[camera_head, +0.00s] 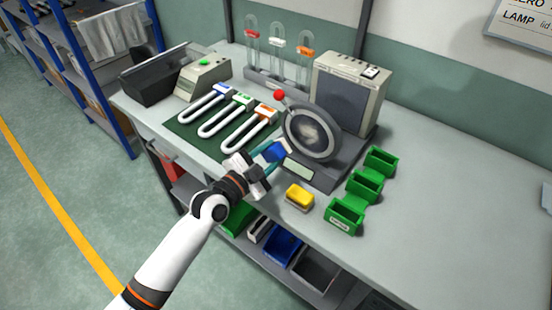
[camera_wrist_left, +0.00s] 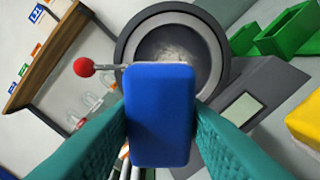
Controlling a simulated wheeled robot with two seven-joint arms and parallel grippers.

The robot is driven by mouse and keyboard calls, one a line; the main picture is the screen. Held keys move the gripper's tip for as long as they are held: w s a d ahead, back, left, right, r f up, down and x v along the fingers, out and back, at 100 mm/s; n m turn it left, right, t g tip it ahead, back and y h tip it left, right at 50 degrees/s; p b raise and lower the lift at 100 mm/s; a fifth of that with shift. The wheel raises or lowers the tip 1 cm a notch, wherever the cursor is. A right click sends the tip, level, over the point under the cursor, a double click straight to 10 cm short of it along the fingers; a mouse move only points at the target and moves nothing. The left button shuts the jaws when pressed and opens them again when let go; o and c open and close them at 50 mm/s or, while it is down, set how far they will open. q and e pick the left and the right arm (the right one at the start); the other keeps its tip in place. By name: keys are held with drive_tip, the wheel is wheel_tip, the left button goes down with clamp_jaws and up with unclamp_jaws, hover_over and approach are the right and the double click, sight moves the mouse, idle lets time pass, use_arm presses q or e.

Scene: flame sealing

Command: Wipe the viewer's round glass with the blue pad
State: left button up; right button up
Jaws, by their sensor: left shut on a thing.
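My left gripper (camera_head: 268,156) is shut on the blue pad (camera_head: 275,150), just in front of the viewer. In the left wrist view the blue pad (camera_wrist_left: 160,115) stands between the two teal fingers. The viewer's round glass (camera_head: 312,131) sits in a thick grey ring and looks smudged with a pale, cloudy patch. In the left wrist view the glass (camera_wrist_left: 172,45) is right beyond the pad's top edge. The pad overlaps the ring's lower part there; I cannot tell whether they touch. My right gripper is not in view.
A red-knobbed lever (camera_head: 280,96) stands at the ring's upper left. Several white U-shaped tubes lie on a green mat (camera_head: 183,128) to the left. A yellow block (camera_head: 299,195) and green bins (camera_head: 364,186) are at the right front. The table's right side is clear.

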use_arm(q)
drive_tip(key=shift+w, duration=0.3)
drive_tip(key=shift+b+x, duration=0.75)
drive_tip(key=shift+x, duration=2)
drive_tip(key=shift+b+x, duration=0.4)
drive_tip(key=shift+x, duration=0.45)
drive_tip(key=shift+s+d+r+p, duration=0.1)
drive_tip(key=shift+s+d+p, duration=0.4)
drive_tip(key=shift+d+p, duration=0.15)
drive_tip(key=shift+s+d+p, duration=0.45)
drive_tip(key=shift+s+d, duration=0.2)
drive_tip(key=shift+d, duration=0.15)
drive_tip(key=shift+s+d+p, duration=0.5)
drive_tip(key=shift+d, duration=0.3)
drive_tip(key=shift+s+d+p, duration=0.5)
drive_tip(key=shift+d, duration=0.3)
